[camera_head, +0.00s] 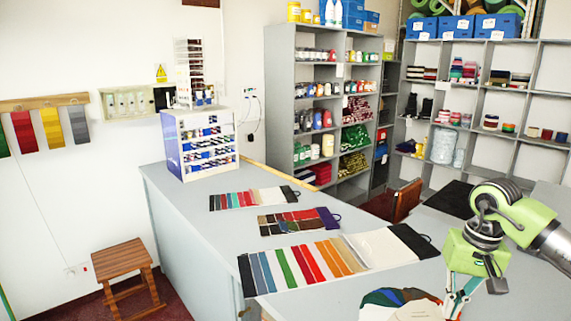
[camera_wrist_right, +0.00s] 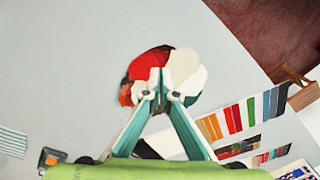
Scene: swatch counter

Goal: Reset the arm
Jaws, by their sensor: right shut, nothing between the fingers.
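My right arm comes in from the right in the head view, with its green wrist above the grey counter (camera_head: 190,222). My right gripper (camera_head: 456,300) points down at the front right. In the right wrist view its fingers (camera_wrist_right: 160,88) come together at the tips with nothing between them. A round fan of coloured swatches (camera_head: 392,298) lies on the counter beside the fingers in the head view. In the wrist view the fan (camera_wrist_right: 186,68) shows red, dark and cream pieces, partly hidden behind the fingertips. My left gripper is not in view.
Swatch cards lie along the counter, the nearest a long striped one (camera_head: 300,265). A display box (camera_head: 200,142) stands at the far end. Shelves (camera_head: 279,110) stand behind. A wooden stool (camera_head: 122,262) is on the floor at left. A striped piece (camera_wrist_right: 13,142) lies left in the wrist view.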

